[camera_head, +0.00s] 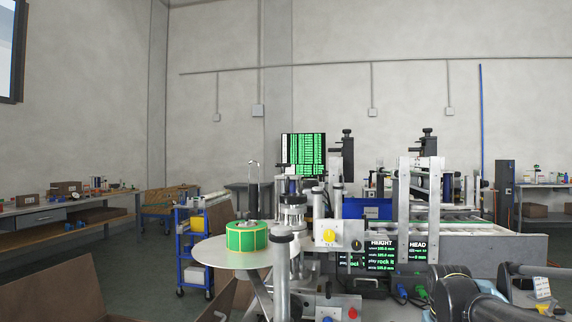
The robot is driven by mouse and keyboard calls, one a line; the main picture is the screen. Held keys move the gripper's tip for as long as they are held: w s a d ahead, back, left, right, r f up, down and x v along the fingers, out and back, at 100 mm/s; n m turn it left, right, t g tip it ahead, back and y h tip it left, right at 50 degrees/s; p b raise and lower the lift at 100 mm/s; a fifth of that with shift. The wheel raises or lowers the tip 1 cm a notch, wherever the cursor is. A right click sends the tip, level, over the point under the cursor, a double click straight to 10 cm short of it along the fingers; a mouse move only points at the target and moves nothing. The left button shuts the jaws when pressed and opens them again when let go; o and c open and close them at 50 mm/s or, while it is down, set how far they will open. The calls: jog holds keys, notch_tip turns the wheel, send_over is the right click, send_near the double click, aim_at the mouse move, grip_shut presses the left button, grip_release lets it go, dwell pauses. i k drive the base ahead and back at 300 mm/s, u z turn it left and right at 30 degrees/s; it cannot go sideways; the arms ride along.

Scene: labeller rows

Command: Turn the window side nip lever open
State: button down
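The labelling machine (480,246) stands ahead, right of centre. At its left end are upright metal rollers (282,262) and a round pale plate (214,252) carrying a green label roll (247,237). A yellow knob (330,236) and a black knob (356,245) sit on its front plate beside the dark display with green text (381,254). I cannot make out which part is the nip lever, or how it is turned. Dark links of my arm show at the lower right. My gripper is not in view.
Brown cardboard flaps (110,292) fill the lower left. A blue cart (193,250) stands behind the round plate. A workbench (60,207) runs along the left wall, and another bench (545,187) stands at the far right. Some floor is open at left.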

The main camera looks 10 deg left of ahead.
aim_at(284, 166)
jog(key=k, duration=1.1)
jog(key=u, duration=0.5)
jog(key=i, duration=1)
